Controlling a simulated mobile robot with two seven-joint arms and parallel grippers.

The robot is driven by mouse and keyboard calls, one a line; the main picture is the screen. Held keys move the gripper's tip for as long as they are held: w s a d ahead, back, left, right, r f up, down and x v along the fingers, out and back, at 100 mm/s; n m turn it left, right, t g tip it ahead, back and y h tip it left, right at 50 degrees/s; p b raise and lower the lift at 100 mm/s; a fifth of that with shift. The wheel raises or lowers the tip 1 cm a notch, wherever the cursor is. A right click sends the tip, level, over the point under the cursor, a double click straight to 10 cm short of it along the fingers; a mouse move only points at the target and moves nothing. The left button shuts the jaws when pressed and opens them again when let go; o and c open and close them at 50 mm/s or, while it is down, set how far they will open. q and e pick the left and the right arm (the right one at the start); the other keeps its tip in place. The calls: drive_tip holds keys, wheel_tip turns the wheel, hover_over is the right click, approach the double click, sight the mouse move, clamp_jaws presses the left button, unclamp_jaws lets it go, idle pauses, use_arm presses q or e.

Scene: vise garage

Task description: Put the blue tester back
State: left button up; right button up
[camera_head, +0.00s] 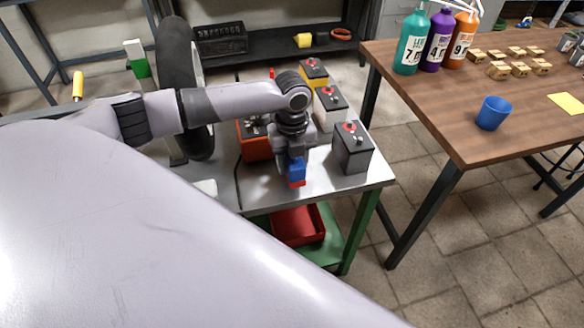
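My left arm comes in from the left over a metal-topped bench (330,185). Its gripper (293,160) points down at the front part of the bench. A small blue tester with a red lower end (297,172) is upright at the fingertips, and the gripper looks shut on it. The fingers are mostly hidden, and I cannot tell whether the tester's lower end touches the bench top. My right gripper is not in view.
Dark grey (352,150), white (328,108) and yellow (313,73) batteries stand right of and behind the gripper. An orange-red box (254,140) is to its left, near a tire (178,80). A red tray (298,225) is below. A wooden table (450,110) is right.

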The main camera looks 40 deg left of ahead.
use_arm(q)
drive_tip(key=shift+f, duration=1.35)
drive_tip(key=shift+f, duration=0.1)
drive_tip(key=o, duration=1.3)
drive_tip(key=shift+c, duration=0.2)
wheel_tip(320, 180, up, 12)
drive_tip(key=shift+r+p, duration=0.15)
drive_tip(key=shift+p, duration=0.15)
